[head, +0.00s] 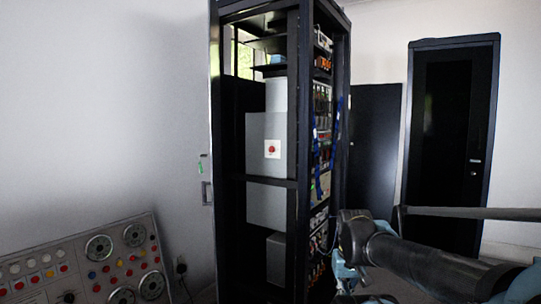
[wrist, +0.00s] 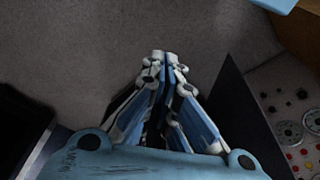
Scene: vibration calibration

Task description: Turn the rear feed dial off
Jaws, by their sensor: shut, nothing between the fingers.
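A red dial (head: 271,149) on a small white plate is mounted on a grey box (head: 258,185) inside the open black rack in the head view. It is the only dial I see on the rack's side; its setting is too small to read. My gripper (wrist: 160,58) is shut and empty in the wrist view, pointing over the grey floor. It is apart from the red dial, which is not in the wrist view. In the head view my arm is low at the right, in front of the rack's lower right corner.
A sloped control panel (head: 70,255) with gauges and coloured buttons is at the lower left; its edge also shows in the wrist view (wrist: 292,105). The black rack frame (head: 293,100) surrounds the grey box. Cables hang on its right side. A dark cabinet (head: 450,130) stands behind right.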

